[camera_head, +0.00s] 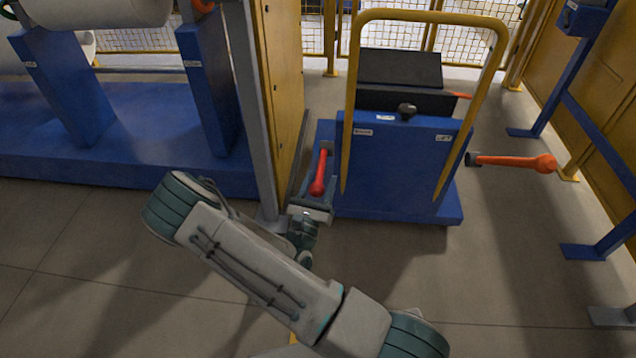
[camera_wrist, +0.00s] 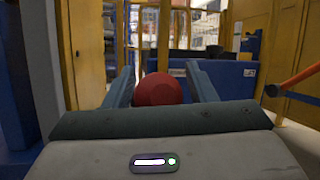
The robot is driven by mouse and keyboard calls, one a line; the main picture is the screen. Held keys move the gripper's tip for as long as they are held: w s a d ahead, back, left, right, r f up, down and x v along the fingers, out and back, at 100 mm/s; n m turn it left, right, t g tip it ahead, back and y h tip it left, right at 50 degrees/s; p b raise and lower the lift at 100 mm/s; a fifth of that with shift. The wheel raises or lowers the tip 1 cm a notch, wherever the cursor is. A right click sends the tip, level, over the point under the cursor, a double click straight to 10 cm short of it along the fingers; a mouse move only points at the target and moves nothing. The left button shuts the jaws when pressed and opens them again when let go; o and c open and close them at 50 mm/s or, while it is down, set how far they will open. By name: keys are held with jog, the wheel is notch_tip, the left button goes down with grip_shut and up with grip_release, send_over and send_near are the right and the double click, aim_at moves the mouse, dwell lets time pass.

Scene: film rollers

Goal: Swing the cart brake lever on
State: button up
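The blue cart (camera_head: 400,165) has a yellow push handle and stands on the floor ahead. A red lever (camera_head: 319,176) with a rounded end lies along the cart's left side; its round red end (camera_wrist: 158,90) faces me in the wrist view. My gripper (camera_head: 318,190) is at this lever, with one finger on each side of its red end. In the wrist view the fingers (camera_wrist: 160,76) are spread, with a gap visible on the right of the knob; contact on the left is unclear. The lever's far end is mostly hidden in the wrist view.
An orange lever (camera_head: 515,162) sticks out on the cart's right. A grey post and yellow panel (camera_head: 284,80) stand close to my gripper's left, beside a blue roller stand (camera_head: 130,120). Blue frames (camera_head: 600,160) stand at the right. The floor in front is clear.

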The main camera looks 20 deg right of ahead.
jog(key=shift+o, duration=0.2)
jog(key=shift+a, duration=0.1)
jog(key=shift+s+a+f, duration=0.15)
jog(key=shift+s, duration=0.1)
jog(key=p+v, duration=0.1)
jog(key=v, duration=1.2)
